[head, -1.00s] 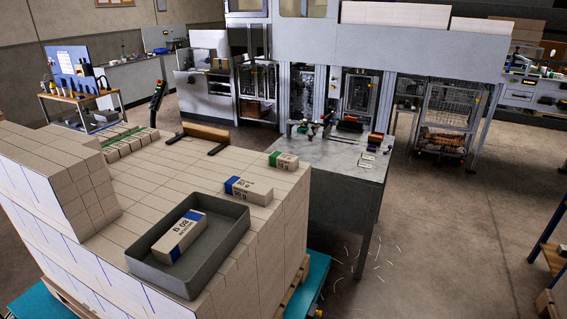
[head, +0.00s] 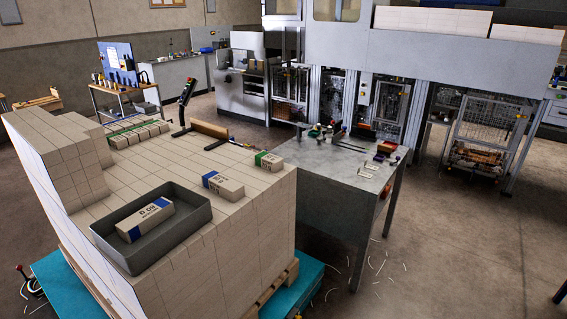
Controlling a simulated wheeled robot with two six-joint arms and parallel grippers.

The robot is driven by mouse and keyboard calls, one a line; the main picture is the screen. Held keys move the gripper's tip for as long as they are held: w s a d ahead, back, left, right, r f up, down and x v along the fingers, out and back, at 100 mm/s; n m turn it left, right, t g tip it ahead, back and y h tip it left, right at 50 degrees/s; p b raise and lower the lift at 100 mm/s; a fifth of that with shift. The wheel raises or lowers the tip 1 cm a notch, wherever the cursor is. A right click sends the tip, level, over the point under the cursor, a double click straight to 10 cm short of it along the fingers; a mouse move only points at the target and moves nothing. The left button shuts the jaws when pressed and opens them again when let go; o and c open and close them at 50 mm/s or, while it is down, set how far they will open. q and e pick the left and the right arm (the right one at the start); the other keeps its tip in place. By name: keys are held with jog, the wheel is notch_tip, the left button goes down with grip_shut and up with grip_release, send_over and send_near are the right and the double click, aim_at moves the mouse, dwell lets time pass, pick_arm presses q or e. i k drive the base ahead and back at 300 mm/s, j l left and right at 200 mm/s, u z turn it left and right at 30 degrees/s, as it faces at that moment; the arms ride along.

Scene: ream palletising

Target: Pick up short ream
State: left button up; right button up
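Three labelled reams show on the big pallet stack (head: 240,225) in the head view. A longer ream with a blue band (head: 145,220) lies inside the grey tray (head: 165,245) at the front of the stack top. A ream with a blue band (head: 223,185) lies behind and to the right of the tray. A smaller-looking ream with a green band (head: 267,163) lies near the far right edge of the stack top. I cannot tell for sure which one is the short ream. Neither of my grippers is in view.
A grey metal table (head: 330,170) with small items stands just beyond the stack's right side. A taller block of reams (head: 60,160) rises at the left. A teal pallet lift (head: 300,290) sits under the stack. Floor is open at the right.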

aim_at(274, 164)
jog(key=i+l+u, duration=0.1)
jog(key=l, duration=0.2)
jog(key=i+l+u, duration=0.1)
jog(key=l, duration=0.25)
jog(key=i+l, duration=0.25)
jog(key=i+l+u, duration=0.15)
jog(key=l, duration=0.3)
jog(key=i+l+u, duration=0.1)
jog(key=l, duration=0.25)
jog(key=i+l+u, duration=0.1)
jog(key=l, duration=0.25)
